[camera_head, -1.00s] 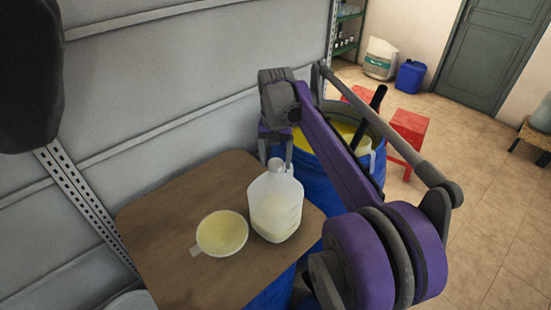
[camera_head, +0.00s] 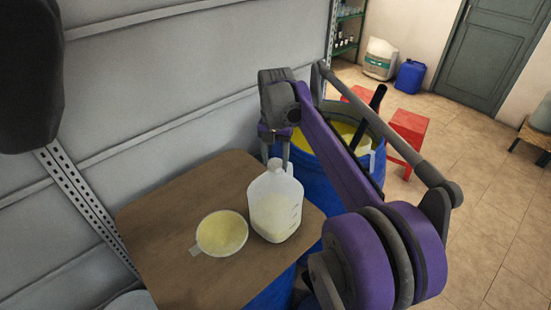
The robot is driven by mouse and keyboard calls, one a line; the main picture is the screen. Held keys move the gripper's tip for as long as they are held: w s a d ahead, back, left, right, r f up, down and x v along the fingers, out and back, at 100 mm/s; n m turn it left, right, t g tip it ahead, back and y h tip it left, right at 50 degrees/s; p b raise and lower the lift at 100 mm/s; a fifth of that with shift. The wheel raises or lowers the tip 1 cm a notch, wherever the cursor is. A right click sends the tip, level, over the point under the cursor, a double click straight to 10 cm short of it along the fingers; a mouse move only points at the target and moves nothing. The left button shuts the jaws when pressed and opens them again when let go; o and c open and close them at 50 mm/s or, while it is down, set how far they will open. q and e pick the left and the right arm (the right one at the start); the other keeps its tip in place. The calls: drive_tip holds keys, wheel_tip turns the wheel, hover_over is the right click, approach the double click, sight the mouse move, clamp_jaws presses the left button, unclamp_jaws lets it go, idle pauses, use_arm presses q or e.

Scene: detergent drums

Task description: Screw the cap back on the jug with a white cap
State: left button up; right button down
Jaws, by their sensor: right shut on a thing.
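The jug (camera_head: 274,212), translucent and part full of pale liquid, stands upright on the brown board. My right gripper (camera_head: 277,158) points down at the jug's mouth, its fingers on either side of the top. It is shut on the small white cap (camera_head: 277,165), which sits at the jug's neck. How the cap sits on the thread is too small to tell. My left gripper is not in view.
A white ladle or bowl (camera_head: 222,233) of yellow stuff lies left of the jug on the brown board (camera_head: 165,225). An open blue drum (camera_head: 322,178) with yellow contents and a dark stick stands behind my right arm. Red stools (camera_head: 408,130) stand beyond. A grey wall borders the left.

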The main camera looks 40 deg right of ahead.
drive_tip(key=m, duration=0.4)
drive_tip(key=shift+m, duration=0.3)
drive_tip(key=m, duration=0.2)
drive_tip(key=shift+m, duration=0.4)
drive_tip(key=shift+f+m, duration=0.1)
drive_tip(key=shift+m, duration=1.2)
drive_tip(key=m, duration=0.4)
unclamp_jaws()
